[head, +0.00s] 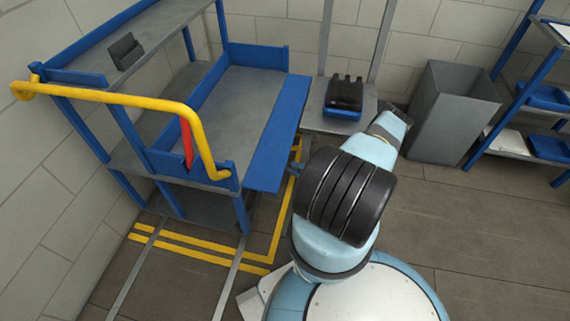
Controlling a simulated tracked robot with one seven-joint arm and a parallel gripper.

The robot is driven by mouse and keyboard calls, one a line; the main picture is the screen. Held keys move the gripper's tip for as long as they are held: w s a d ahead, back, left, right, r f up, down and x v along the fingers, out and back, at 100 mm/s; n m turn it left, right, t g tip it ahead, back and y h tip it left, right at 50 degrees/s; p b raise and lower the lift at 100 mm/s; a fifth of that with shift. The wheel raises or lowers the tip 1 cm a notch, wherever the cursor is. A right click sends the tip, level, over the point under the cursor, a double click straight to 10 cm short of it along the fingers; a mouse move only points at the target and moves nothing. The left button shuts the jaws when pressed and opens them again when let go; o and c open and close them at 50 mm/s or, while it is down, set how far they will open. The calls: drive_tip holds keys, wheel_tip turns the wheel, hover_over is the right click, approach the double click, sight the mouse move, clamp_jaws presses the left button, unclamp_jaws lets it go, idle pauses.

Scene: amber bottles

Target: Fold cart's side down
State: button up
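The cart (262,90) has blue posts, grey shelves and a yellow handrail (130,98). Its long blue side panel (277,140) runs along the right edge of the middle shelf. It lies outward at or below shelf level, not standing up. The blue front and back walls of that shelf are upright. A red lever-like piece (187,142) hangs below the handrail. My arm stands to the right of the panel, and its links hide most of its far end. A small dark piece shows close to the panel's lower right edge; I cannot tell if it is my gripper's tip.
A black and blue bottle carrier (344,97) sits on a low grey surface behind the cart. A grey bin (452,112) stands at the back right, beside a blue rack (535,85). Yellow lines mark the floor around the cart. The floor at the right is clear.

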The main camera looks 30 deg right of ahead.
drive_tip(key=v, duration=0.6)
drive_tip(key=shift+d+f, duration=0.15)
drive_tip(key=shift+s, duration=0.15)
